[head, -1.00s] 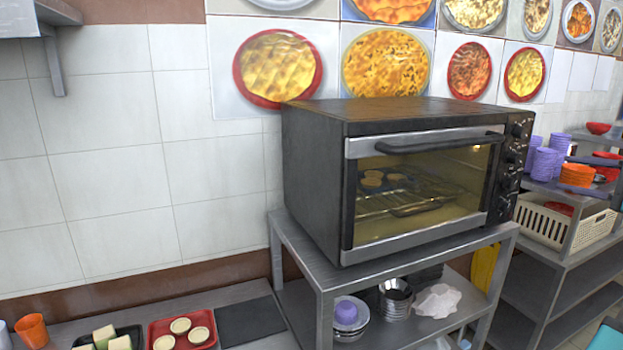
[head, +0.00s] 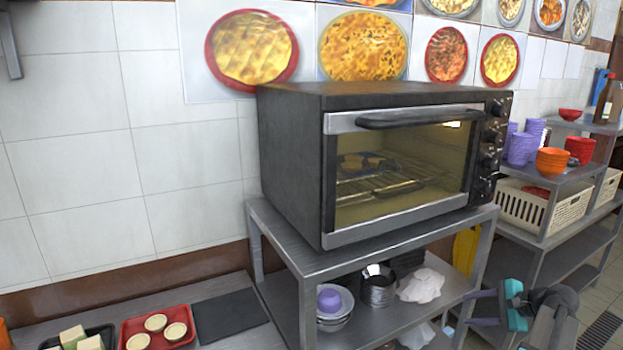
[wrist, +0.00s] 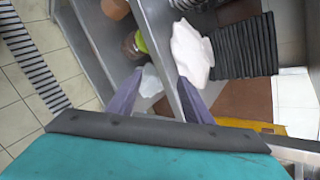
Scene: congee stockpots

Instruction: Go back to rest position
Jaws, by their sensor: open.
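My gripper (head: 478,308) shows at the lower right of the head view, beside the right side of the metal oven stand. It points left, and its teal and grey parts are in front of the floor. In the wrist view, the two purple-grey fingers of my gripper (wrist: 160,92) stand apart with nothing held between them. The black oven (head: 400,170) sits on the stand (head: 285,240) with its glass door shut. A dark tray with small pastries (head: 365,162) shows through the glass on a rack.
The stand's lower shelf holds metal bowls (head: 378,288), a purple cup (head: 329,299) and a crumpled white cloth (head: 421,286). A red tray (head: 180,340) with pale round pastries lies on the left counter. Shelves with bowls and a cream basket (head: 525,212) stand at right. Open floor shows beyond.

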